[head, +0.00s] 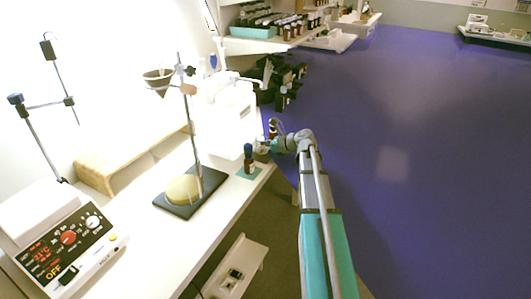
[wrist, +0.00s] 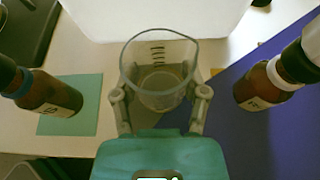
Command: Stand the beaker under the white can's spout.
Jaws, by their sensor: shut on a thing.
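A clear glass beaker (wrist: 160,76) with dark graduation marks is between the two fingers of my gripper (wrist: 160,94) in the wrist view. The beaker looks empty, and its open rim faces the camera. My gripper (head: 263,146) is shut on it by the bench's front edge in the head view. I cannot tell whether its base touches the bench. A large white body, likely the white can (head: 228,112), stands just left of my gripper. Its lower part (wrist: 150,14) fills the top of the wrist view. I cannot make out its spout clearly.
A brown bottle (head: 248,160) stands on a teal mat (wrist: 88,118) left of the beaker. Another brown bottle (wrist: 265,84) with a white collar is close on the right. A retort stand (head: 190,140) with a funnel and a hotplate (head: 70,245) occupy the nearer bench.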

